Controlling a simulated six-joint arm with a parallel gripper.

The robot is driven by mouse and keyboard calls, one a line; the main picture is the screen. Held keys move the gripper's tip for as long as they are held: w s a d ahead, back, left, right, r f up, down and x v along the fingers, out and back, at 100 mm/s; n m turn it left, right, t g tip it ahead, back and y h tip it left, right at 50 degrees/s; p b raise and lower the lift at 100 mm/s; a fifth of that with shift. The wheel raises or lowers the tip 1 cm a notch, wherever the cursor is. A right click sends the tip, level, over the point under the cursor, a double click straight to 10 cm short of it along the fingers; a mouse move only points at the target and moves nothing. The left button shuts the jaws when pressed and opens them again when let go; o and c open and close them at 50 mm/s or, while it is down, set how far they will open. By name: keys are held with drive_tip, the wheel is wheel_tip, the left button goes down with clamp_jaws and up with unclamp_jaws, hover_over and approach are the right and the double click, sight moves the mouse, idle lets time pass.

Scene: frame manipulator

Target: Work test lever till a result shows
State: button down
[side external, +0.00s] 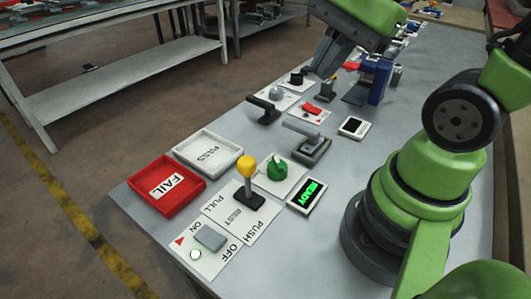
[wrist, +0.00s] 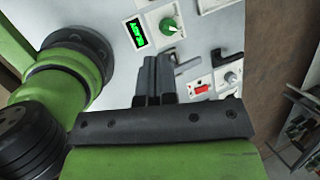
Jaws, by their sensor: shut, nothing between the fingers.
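My gripper (wrist: 157,62) is shut and empty. In the side view it is up at the top, over the far part of the bench, well away from the lever. The lever is outside the wrist view.
A red FAIL tray (side external: 190,206) and white PASS tray (side external: 232,165) lie beyond the lever. A green knob (side external: 278,169) stands close beside it. A grey ON/OFF switch (side external: 209,237) is at the near edge. A grey-handled lever (side external: 309,148) and black handle (side external: 263,110) stand farther back.

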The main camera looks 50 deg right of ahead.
wheel_tip(320, 180, down, 5)
drive_tip(key=w+d+m+g+y, duration=0.1)
drive_tip(key=d+m+g+y, duration=0.1)
drive_tip(key=m, duration=1.3)
drive_tip(key=m+y, duration=0.2)
drive_tip(key=m, duration=1.2)
approach(248, 180)
wheel_tip(248, 180, down, 3)
drive_tip(key=s+a, duration=0.1)
drive_tip(key=a, duration=0.1)
drive_tip(key=shift+w+a+f, duration=0.1)
drive_tip(key=shift+w+a, duration=0.1)
